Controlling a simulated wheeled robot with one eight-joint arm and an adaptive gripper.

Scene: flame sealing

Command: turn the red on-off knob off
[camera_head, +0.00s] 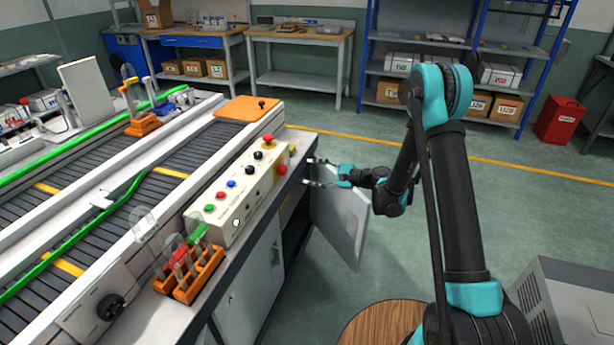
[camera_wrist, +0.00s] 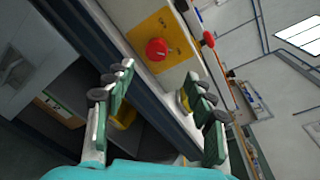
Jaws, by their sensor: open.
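The knob's pointer direction is too small to read.
A red mushroom button (camera_head: 268,139) stands on the box top, with several other buttons along it. An open cabinet door (camera_head: 340,225) hangs below my gripper. An orange tube rack (camera_head: 188,275) stands at the bench's near end.

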